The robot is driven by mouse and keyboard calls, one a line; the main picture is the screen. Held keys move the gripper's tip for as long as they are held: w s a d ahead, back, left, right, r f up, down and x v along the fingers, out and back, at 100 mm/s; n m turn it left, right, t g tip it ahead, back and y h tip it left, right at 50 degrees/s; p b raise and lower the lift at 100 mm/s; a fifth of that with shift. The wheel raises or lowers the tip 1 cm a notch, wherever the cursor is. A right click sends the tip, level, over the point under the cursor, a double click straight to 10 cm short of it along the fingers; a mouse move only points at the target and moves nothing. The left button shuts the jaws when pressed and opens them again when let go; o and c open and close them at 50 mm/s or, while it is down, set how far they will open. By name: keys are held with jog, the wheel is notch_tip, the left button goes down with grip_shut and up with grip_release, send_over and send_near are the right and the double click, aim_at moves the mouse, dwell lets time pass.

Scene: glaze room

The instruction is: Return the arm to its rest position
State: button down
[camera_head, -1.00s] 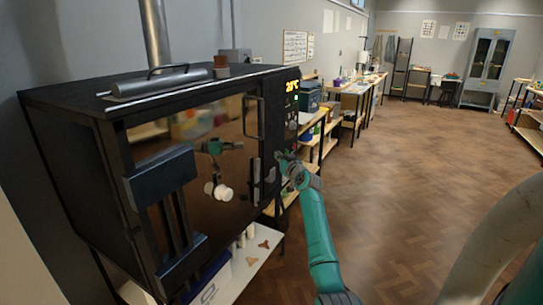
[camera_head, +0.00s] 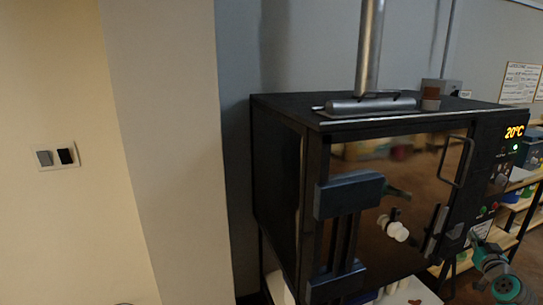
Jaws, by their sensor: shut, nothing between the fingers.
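My arm shows at the lower right of the head view as a teal and grey wrist section. My gripper (camera_head: 477,241) is at its upper end, small and dark, in front of the right side of the kiln (camera_head: 283,190). It is shut and empty. Whether it touches the kiln front I cannot tell. The rest of the arm is cut off by the frame's lower edge. A teal and white reflection of the robot shows in the kiln's glossy door (camera_head: 430,200).
A cream wall with a switch plate (camera_head: 57,156) fills the left. Shelves (camera_head: 520,205) stand at the far right.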

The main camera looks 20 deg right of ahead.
jog(key=s+a+f+y, duration=0.1)
jog(key=a+f, duration=1.4)
jog(key=a, duration=0.4)
jog(key=s+a+f+y, duration=0.1)
jog(key=s+a+f, duration=0.2)
jog(key=a, duration=0.4)
jog(key=s+a+f+n, duration=0.1)
jog(key=s+a+f, duration=0.2)
jog(key=a, duration=0.3)
jog(key=s+a+f+y, duration=0.1)
jog(key=s+a+f, duration=0.25)
jog(key=a, duration=0.35)
jog(key=s+a+r+n+y, duration=0.2)
jog(key=s+a+n+y, duration=0.1)
jog(key=s+a, duration=1.35)
jog(key=s+a+r+n+y, duration=0.1)
jog(key=s+a+r, duration=0.2)
jog(key=s+r, duration=0.2)
jog(key=s+a+r+n+y, duration=0.2)
jog(key=s+r, duration=0.4)
jog(key=s, duration=0.4)
jog(key=shift+a+y, duration=0.3)
jog(key=shift+a, duration=0.5)
